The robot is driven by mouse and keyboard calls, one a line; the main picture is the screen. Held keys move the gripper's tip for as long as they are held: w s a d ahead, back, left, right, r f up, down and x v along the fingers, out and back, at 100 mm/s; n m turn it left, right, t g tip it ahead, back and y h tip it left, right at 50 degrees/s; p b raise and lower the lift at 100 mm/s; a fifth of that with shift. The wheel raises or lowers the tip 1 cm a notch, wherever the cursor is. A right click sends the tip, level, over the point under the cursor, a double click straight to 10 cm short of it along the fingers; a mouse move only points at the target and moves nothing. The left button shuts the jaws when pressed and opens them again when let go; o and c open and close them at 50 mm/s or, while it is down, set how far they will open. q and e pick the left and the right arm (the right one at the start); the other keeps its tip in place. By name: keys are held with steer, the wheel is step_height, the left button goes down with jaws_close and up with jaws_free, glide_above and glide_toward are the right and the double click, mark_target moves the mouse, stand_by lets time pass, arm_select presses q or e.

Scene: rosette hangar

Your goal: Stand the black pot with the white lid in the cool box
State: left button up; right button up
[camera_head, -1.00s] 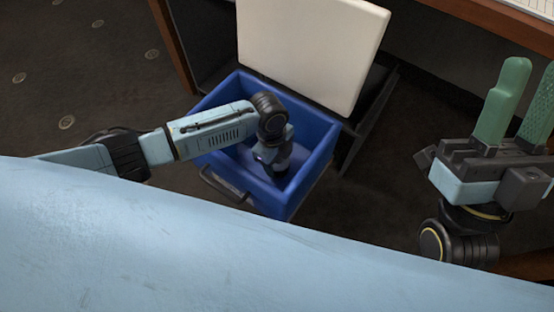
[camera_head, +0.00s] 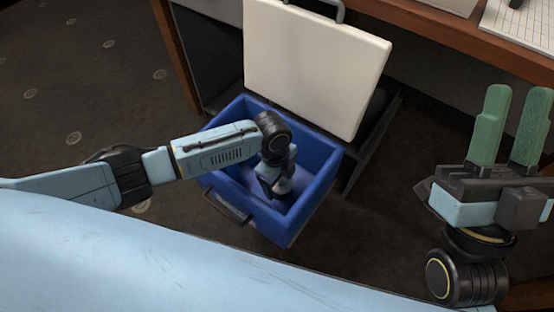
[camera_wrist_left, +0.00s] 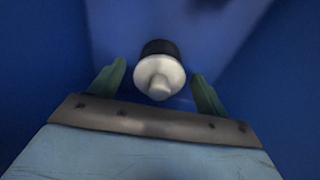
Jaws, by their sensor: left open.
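The blue cool box (camera_head: 325,170) stands on the floor with its white lid (camera_head: 315,65) raised behind it. My left arm reaches down into it, and my left gripper (camera_head: 279,186) is inside, its fingertips hidden in the head view. In the left wrist view the black pot with the white lid (camera_wrist_left: 160,78) is inside the blue walls, seen from its lid end. My left gripper (camera_wrist_left: 158,82) is open, one green finger on each side of the pot with gaps between. Whether the pot stands on the bottom I cannot tell. My right gripper (camera_head: 508,125) is open and empty, fingers pointing up.
A brown desk (camera_head: 440,38) runs along the back right, with a lined paper (camera_head: 520,28) on it. The box's handle (camera_head: 227,207) is at its front. Dark carpet (camera_head: 75,85) with pale spots is clear at the left.

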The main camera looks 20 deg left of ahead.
arm_select(q)
steer(key=r+p, duration=0.1)
steer(key=r, duration=0.1)
steer(key=r+p, duration=0.1)
steer(key=r, duration=0.1)
steer(key=r+p, duration=0.1)
steer(key=r, duration=0.1)
steer(key=shift+w+a+r, duration=0.1)
steer(key=shift+w+a, duration=0.05)
steer(key=shift+a, duration=0.2)
steer(key=shift+a+r+p, duration=0.15)
steer(key=shift+r+p, duration=0.4)
steer(key=shift+r, duration=0.5)
steer(key=shift+a+r+p, duration=0.1)
steer(key=shift+r+p, duration=0.4)
steer(key=shift+r, duration=0.5)
arm_select(e)
steer(key=w+f+g+h, duration=0.3)
steer(key=w+f+g, duration=0.2)
steer(key=f+g, duration=0.5)
steer(key=shift+w, duration=0.2)
arm_select(q)
steer(key=shift+c, duration=0.5)
arm_select(e)
steer(key=shift+a, duration=0.1)
steer(key=shift+c, duration=0.3)
